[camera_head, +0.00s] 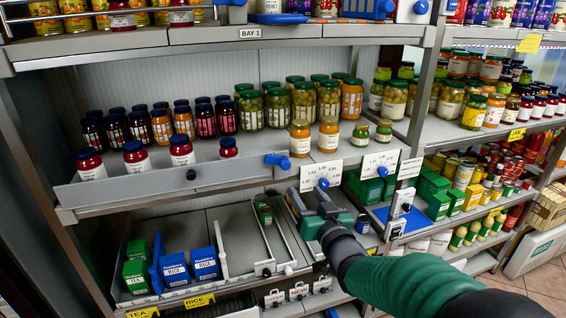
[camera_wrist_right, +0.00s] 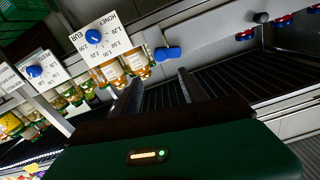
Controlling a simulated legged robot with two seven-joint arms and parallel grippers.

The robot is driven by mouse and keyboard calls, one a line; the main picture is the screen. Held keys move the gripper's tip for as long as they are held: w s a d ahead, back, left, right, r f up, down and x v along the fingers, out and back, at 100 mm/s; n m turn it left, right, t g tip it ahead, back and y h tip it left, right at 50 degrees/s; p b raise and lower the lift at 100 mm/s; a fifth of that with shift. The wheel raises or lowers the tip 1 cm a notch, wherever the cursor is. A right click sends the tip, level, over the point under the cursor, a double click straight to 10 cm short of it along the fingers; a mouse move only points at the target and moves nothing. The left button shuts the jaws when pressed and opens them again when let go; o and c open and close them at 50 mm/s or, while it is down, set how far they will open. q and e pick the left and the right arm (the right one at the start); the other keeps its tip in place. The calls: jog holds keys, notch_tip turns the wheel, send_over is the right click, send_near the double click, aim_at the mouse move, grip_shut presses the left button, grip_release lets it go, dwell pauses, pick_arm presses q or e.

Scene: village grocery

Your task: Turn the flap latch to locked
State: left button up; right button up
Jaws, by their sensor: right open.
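The flap latch appears to be the small blue handle (camera_head: 278,161) at the right end of the grey front flap (camera_head: 130,187) on the middle shelf. Its handle lies roughly sideways. It also shows in the wrist view as the blue piece (camera_wrist_right: 167,53), just beyond the fingertips. Lock markings cannot be made out. My right gripper (camera_head: 308,200) is below and right of the latch, apart from it. In the wrist view my right gripper (camera_wrist_right: 160,84) has its two fingers spread with nothing between them. My left gripper is not in view.
Price cards with blue dials (camera_head: 323,183) hang right of the latch, close above my right gripper. Jars (camera_head: 300,138) stand behind the shelf edge. A black knob (camera_head: 191,174) sits on the flap. The lower shelf holds blue boxes (camera_head: 174,269) and dividers.

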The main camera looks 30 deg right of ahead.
aim_at(286, 167)
jog(key=p+x, duration=0.1)
jog(key=x, duration=0.3)
jog(key=p+x, duration=0.1)
jog(key=x, duration=0.3)
jog(key=p+x, duration=0.1)
jog(key=x, duration=0.4)
jog(key=shift+w+a+f, duration=0.1)
jog(key=shift+f, duration=0.25)
jog(key=shift+w, duration=0.15)
